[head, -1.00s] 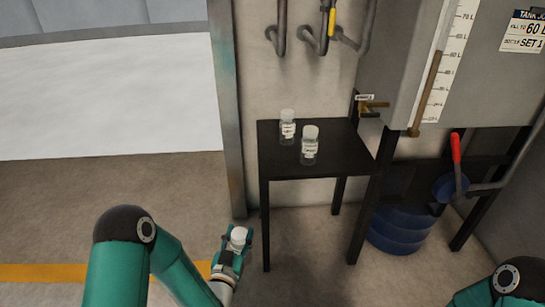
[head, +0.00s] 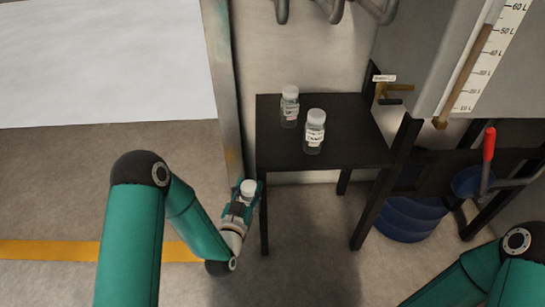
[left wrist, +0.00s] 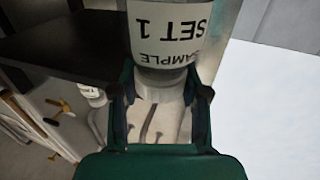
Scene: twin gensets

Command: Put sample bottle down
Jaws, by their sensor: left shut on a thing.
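My left gripper (head: 243,205) is shut on a sample bottle with a white cap (head: 248,187). It holds the bottle left of the black table (head: 345,148), close to the table's left front leg. In the left wrist view the held bottle (left wrist: 170,30) is between the fingers (left wrist: 160,95), and its label reads "SAMPLE SET 1", upside down in the picture. My right gripper is out of the head view; only part of that arm shows at the lower right.
Two capped bottles stand on the table, one at the back left (head: 290,105) and one nearer the middle (head: 314,132). The table's right and front parts are clear. A metal post (head: 222,90) rises left of the table. A red-handled valve (head: 488,150) and blue drum (head: 408,218) are at right.

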